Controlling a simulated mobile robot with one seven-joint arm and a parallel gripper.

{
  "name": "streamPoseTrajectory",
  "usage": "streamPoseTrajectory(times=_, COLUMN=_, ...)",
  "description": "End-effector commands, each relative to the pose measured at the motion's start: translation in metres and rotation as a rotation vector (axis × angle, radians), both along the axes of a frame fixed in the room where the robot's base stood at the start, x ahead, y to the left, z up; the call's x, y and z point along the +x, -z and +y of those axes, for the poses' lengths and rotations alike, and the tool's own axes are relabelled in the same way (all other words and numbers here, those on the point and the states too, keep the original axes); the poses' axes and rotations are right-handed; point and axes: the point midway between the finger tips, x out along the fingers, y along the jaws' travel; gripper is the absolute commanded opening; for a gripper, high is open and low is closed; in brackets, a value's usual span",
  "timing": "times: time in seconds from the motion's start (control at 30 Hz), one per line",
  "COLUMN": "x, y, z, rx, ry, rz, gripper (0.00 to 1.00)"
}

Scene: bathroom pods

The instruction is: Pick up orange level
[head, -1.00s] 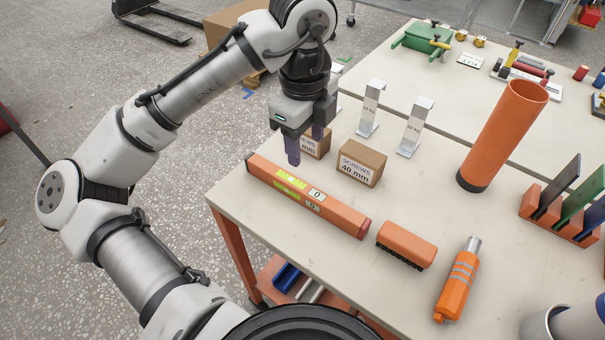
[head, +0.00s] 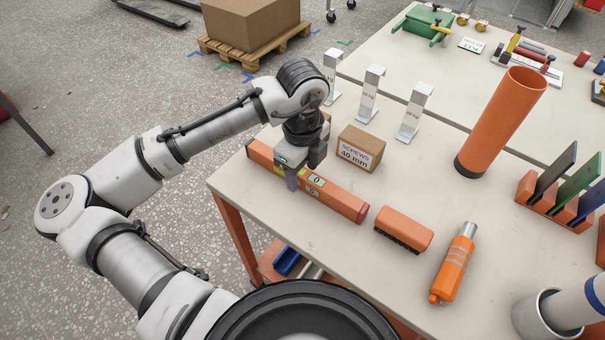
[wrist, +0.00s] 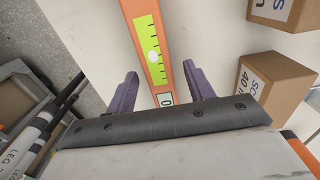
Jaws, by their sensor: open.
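The orange level (head: 342,200) lies flat on the white table, along its left edge in the head view. In the wrist view the level (wrist: 144,15) runs between my fingers, with its yellow-green vial and a small "0" label showing. My gripper (head: 303,176) is open and low over the middle of the level. In the wrist view my gripper's two purple fingers (wrist: 159,95) stand on either side of the level, with a gap on each side. Part of the level is hidden behind my gripper in the head view.
A cardboard screw box (head: 361,148) stands close behind the level. An orange brush (head: 404,229) lies near its right end, with an orange bottle-like tool (head: 455,263) beyond. A tall orange tube (head: 502,120) and grey metal brackets (head: 414,112) stand farther back.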

Motion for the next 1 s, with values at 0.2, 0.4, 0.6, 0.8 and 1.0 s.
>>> streamPoseTrajectory(times=0.2, x=-0.0002, y=0.012, z=-0.0002, rx=-0.001, ry=0.001, rz=-0.001, gripper=0.53)
streamPoseTrajectory(times=0.4, x=-0.0002, y=0.0118, z=-0.0003, rx=-0.001, ry=0.001, rz=-0.001, gripper=0.45)
streamPoseTrajectory(times=0.6, x=-0.0002, y=0.0117, z=-0.0003, rx=-0.001, ry=0.001, rz=-0.001, gripper=0.19)
streamPoseTrajectory(times=0.8, x=-0.0001, y=0.0113, z=-0.0003, rx=-0.001, ry=0.001, rz=-0.002, gripper=0.0)
streamPoseTrajectory(times=1.0, x=0.0, y=0.0108, z=-0.0004, rx=-0.001, ry=0.001, rz=-0.002, gripper=0.0)
